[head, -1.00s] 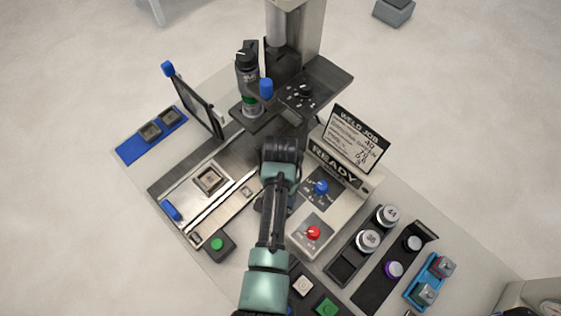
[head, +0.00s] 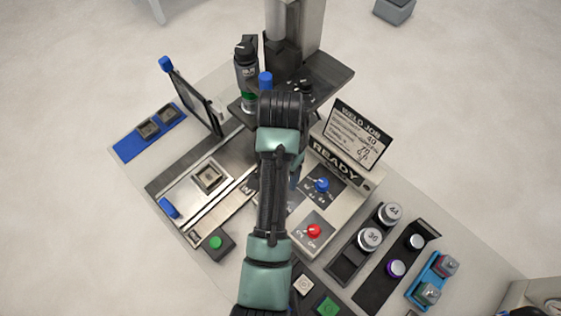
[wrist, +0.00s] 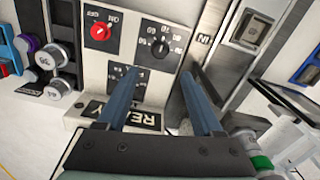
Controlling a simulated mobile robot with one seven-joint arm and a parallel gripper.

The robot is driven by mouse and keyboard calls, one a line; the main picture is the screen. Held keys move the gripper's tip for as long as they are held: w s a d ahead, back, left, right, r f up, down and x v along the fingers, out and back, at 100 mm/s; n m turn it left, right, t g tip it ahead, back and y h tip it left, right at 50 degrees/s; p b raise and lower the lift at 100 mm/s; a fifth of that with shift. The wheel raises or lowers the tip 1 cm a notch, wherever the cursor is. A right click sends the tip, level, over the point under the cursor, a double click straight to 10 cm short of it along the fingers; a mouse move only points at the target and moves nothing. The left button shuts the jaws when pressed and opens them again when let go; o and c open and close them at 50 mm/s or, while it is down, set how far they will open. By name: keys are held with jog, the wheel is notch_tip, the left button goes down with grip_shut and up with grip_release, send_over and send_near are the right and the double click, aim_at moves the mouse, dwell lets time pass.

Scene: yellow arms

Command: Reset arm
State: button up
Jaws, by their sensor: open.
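My arm (head: 274,195) reaches over the bench in the head view, with its wrist joint in front of the press column. My gripper (wrist: 159,73) is open and empty in the wrist view, its two blue fingers apart above the control box. The box's panel shows a red knob (wrist: 100,32) and a black knob (wrist: 160,47) clear of the fingers. A third dial lies partly behind the left finger. In the head view my arm hides most of the gripper and part of the panel; the blue knob (head: 321,185) shows beside it.
A READY display and weld job card (head: 358,134) are on the right. A slide with a metal part (head: 209,178) lies left; a green button (head: 216,243) sits in front.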

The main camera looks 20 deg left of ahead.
jog(key=shift+r, duration=1)
